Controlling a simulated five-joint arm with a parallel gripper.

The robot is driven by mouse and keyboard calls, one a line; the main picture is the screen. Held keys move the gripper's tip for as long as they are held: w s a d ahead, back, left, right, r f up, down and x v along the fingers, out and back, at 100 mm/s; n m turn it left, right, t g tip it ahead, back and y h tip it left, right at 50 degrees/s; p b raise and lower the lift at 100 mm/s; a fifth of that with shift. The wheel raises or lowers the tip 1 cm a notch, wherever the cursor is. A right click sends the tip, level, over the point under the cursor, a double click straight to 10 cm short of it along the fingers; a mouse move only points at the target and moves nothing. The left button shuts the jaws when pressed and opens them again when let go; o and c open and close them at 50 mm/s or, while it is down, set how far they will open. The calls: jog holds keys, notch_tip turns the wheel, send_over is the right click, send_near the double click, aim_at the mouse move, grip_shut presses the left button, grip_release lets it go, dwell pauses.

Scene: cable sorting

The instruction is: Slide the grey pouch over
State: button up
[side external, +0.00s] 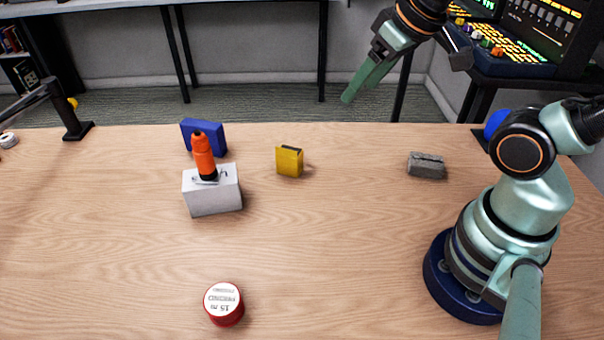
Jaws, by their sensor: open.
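The grey pouch (426,166) is a small, dark grey block-like shape lying on the table at the right, to the left of my arm's base. My gripper (400,75) is up in the air beyond the table's far edge, above and to the left of the pouch in the picture. Its greenish fingers are apart, with nothing seen between them. It is well clear of the pouch and of the table.
A yellow box (289,162) stands left of the pouch. Further left are a white box (213,192), an orange bottle (202,155) and a blue box (208,134). A red tin (223,303) lies at the front. The table (340,250) is clear in the middle.

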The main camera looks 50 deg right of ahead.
jog(key=shift+d+f, duration=0.1)
jog(key=shift+d, duration=0.2)
jog(key=c, duration=0.8)
jog(key=d+f+m, duration=0.1)
jog(key=d+m, duration=0.1)
jog(key=d+f+m+g, duration=0.1)
jog(key=d+m, duration=0.1)
jog(key=d, duration=0.1)
jog(key=d+f+m+h, duration=0.1)
jog(key=d+m, duration=0.1)
jog(key=shift+d+m+g, duration=0.3)
jog(key=shift+d+m, duration=0.1)
grip_shut()
jog(key=m+g+y, duration=0.1)
jog(key=m+g, duration=0.3)
jog(key=m, duration=1.6)
send_over(450, 169)
jog(key=s+d, duration=0.2)
notch_tip(450, 169, down, 12)
notch_tip(450, 169, down, 9)
jog(key=shift+f, duration=0.15)
jog(key=shift+w+a+f, duration=0.1)
jog(key=shift+w+a, duration=0.85)
jog(key=shift+w, duration=0.15)
jog(key=shift+w+a, duration=0.35)
